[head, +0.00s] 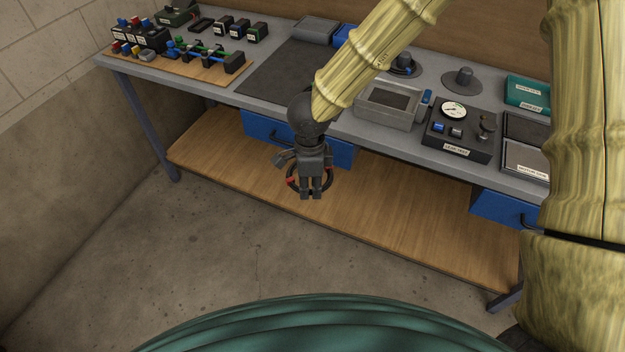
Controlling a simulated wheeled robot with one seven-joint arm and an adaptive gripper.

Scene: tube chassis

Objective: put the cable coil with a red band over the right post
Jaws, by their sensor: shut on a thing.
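My gripper (311,190) hangs in front of the bench's front edge, in the air, fingers pointing down. It is shut on a dark cable coil (327,178) with red on its band; the fingers hide part of the ring. The right post (464,74) is a short dark peg on a round grey base (448,83) at the back of the bench. It is bare and stands well up and to the right of my gripper. The left post (404,60) stands beside it on a similar base, with a dark ring around its foot.
Teal boxes (527,92) are at right. A dark mat (290,75) lies clear at left. Blue drawers (270,133) hang under the bench top.

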